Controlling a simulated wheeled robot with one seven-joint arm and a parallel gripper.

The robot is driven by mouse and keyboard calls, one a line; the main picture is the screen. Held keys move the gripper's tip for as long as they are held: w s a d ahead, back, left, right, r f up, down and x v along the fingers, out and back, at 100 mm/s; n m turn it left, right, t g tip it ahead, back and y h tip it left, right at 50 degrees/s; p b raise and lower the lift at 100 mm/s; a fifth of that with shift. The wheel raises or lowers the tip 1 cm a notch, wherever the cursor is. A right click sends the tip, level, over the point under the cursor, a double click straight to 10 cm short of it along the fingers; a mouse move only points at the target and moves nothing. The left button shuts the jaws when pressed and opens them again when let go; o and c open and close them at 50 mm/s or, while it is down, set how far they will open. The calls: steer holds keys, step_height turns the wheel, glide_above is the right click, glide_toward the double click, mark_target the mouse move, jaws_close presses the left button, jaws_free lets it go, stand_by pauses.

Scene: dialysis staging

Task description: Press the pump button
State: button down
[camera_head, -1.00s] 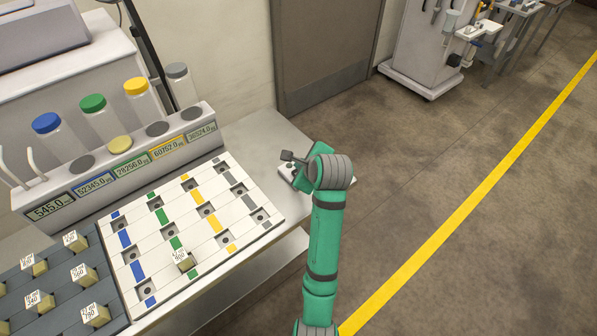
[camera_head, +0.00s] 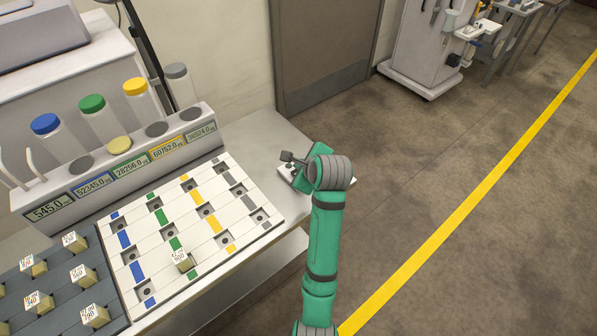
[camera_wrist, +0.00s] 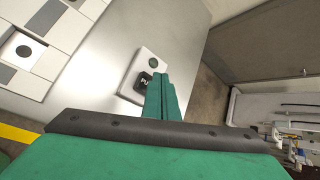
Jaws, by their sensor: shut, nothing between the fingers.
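The pump button is a black square marked "PU..." (camera_wrist: 146,79) on a small white panel (camera_wrist: 130,90) that lies on the metal table, seen in the wrist view. My gripper (camera_wrist: 162,80) is shut and empty, its green fingers beside the button and covering part of its right side. I cannot tell whether the fingertips touch the button. In the head view my gripper (camera_head: 290,160) is over the same white panel (camera_head: 285,172) at the table's right end, and my wrist hides most of the panel and the button.
A white board (camera_head: 215,184) with coloured strips and square holes lies left of the panel. A block labelled 800 (camera_head: 183,262) stands on it. A grey tray with several labelled blocks (camera_head: 40,300) is at the lower left. Bottles with coloured lids (camera_head: 92,118) stand behind. Bare table surrounds the panel.

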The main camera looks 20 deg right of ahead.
steer(key=shift+f, duration=0.35)
steer(key=shift+f, duration=0.5)
stand_by(0.7)
steer(key=shift+r, duration=0.1)
steer(key=shift+w+r, duration=0.1)
steer(key=shift+r, duration=0.45)
steer(key=shift+s+d+r, duration=0.15)
steer(key=shift+s+r, duration=0.05)
steer(key=shift+r, duration=0.1)
steer(key=shift+a, duration=0.25)
steer(key=shift+d+r, duration=0.1)
steer(key=shift+r, duration=1.5)
step_height(320, 180, up, 3)
steer(key=shift+w+f, duration=0.1)
steer(key=shift+w, duration=0.05)
